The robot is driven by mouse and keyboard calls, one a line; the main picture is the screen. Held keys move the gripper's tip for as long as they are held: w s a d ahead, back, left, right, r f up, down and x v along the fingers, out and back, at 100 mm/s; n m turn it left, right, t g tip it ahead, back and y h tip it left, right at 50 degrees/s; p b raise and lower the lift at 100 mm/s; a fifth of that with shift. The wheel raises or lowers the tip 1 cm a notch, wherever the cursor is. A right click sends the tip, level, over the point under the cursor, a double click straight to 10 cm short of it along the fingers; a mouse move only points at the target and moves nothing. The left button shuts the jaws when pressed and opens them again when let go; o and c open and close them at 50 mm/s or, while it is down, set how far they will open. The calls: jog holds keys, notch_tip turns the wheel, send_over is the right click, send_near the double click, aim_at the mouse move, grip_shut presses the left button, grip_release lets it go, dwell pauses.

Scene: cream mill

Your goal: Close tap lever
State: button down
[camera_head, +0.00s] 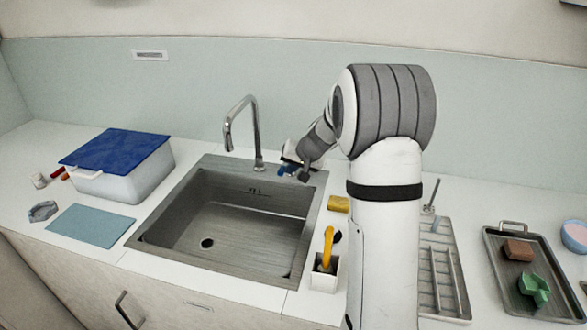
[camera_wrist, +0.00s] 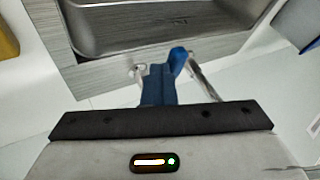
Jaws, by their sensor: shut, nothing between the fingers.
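The metal tap (camera_head: 256,135) stands on the back rim of the sink, with its spout arched over the basin. My gripper (camera_head: 284,170) is low behind the sink's back rim, just right of the tap's base. In the wrist view its blue fingers (camera_wrist: 165,78) are shut with nothing between them. The tap (camera_wrist: 203,78) shows to their right, partly covered. A small metal piece (camera_wrist: 138,72), which looks like the tap lever, shows at their left edge. I cannot tell whether the fingers touch it. In the head view the lever is hard to make out beside my gripper.
The empty steel sink (camera_head: 168,228) lies in front. A white tub with a blue lid (camera_head: 118,149) stands left. A yellow sponge (camera_head: 338,204) and a holder with a yellow-handled brush (camera_head: 325,275) are right of the sink. A drying rack (camera_head: 440,265) and tray (camera_head: 497,262) stand farther right.

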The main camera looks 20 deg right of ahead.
jog(key=shift+a, duration=0.1)
jog(key=s+d+r+b, duration=0.3)
jog(key=s+d+r, duration=0.3)
jog(key=s+r, duration=0.2)
jog(key=s+a+f+n+g+h, duration=0.1)
jog(key=s+a, duration=0.3)
jog(key=s, duration=0.5)
jog(key=s+a+f+n+g+h, duration=0.1)
jog(key=s+a, duration=0.3)
jog(key=s, duration=0.6)
jog(key=s+a+f+n+g+h, duration=0.1)
jog(key=s+a+f+n+g, duration=0.1)
jog(key=s, duration=0.8)
jog(key=shift+s+a+f, duration=0.15)
jog(key=shift+a+f, duration=0.6)
jog(key=shift+a, duration=0.45)
